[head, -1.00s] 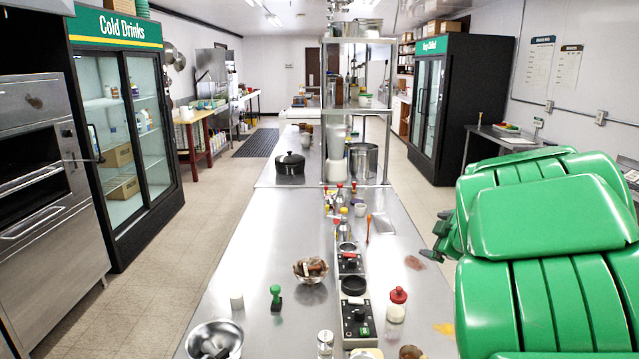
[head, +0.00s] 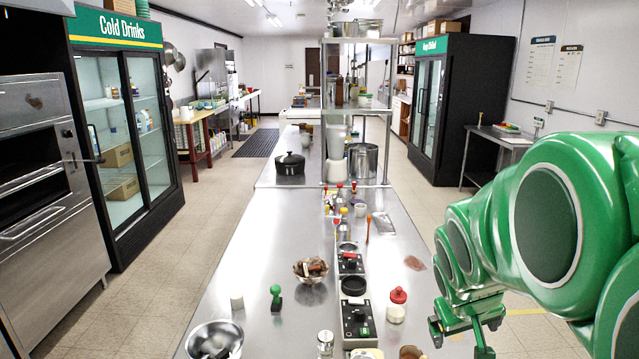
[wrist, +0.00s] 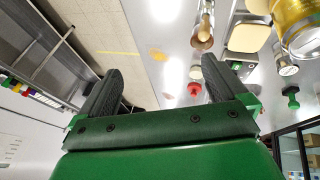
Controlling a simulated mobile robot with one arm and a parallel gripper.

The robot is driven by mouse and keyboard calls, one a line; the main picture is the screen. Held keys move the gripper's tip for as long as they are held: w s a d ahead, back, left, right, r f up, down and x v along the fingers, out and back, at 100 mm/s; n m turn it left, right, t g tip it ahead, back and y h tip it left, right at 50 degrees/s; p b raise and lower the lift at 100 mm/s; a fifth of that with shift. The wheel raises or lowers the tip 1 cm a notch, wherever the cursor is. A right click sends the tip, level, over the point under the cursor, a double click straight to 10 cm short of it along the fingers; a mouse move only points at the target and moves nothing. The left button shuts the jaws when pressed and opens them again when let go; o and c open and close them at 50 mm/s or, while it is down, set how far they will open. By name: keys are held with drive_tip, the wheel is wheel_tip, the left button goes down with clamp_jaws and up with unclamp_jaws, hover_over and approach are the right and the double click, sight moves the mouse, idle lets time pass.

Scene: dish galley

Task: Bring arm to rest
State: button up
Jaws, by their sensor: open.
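My green arm fills the right side of the head view, folded beside the steel counter (head: 230,265). My gripper (head: 466,325) hangs low at the counter's right edge, with its dark fingers partly cut off by the frame's bottom. In the wrist view my gripper (wrist: 158,85) shows two black fingers spread wide apart. Nothing is between the fingers, and the view past them shows floor and the counter's edge.
On the counter stand a red-capped jar (head: 397,305), a black control box (head: 357,318), a green stamp-like item (head: 276,298), a bowl of brown pieces (head: 311,270) and a metal bowl (head: 214,340). A steel side table (head: 500,137) stands at the right wall. Floor aisles on both sides look clear.

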drive_tip(key=s+a+g+y, duration=0.1)
drive_tip(key=s+a+g, duration=0.1)
drive_tip(key=s, duration=0.5)
drive_tip(key=s+a+f+g+y, duration=0.1)
drive_tip(key=s+a+g, duration=0.1)
drive_tip(key=s+a, duration=0.3)
drive_tip(key=s+a+f+m+g+y, duration=0.1)
drive_tip(key=s+a, duration=0.3)
drive_tip(key=s, duration=0.7)
drive_tip(key=shift+s+f+g, duration=0.15)
drive_tip(key=shift+f+g, duration=0.1)
drive_tip(key=shift+g, duration=0.15)
drive_tip(key=w+a+f+m+t+y, duration=0.15)
drive_tip(key=w+f+m+y, duration=0.25)
drive_tip(key=w+m+y, duration=0.5)
drive_tip(key=w+d+f+m+t+y, duration=0.1)
drive_tip(key=w+f+m+t+y, duration=0.25)
drive_tip(key=w+m, duration=0.95)
drive_tip(key=shift+n+y, duration=0.35)
drive_tip(key=shift+n, duration=0.35)
drive_tip(key=shift+w+x, duration=0.15)
drive_tip(key=shift+x, duration=1.3)
drive_tip(key=shift+w+x, duration=0.2)
drive_tip(key=shift+x, duration=1.25)
drive_tip(key=shift+w+x, duration=0.15)
drive_tip(key=shift+x, duration=1.3)
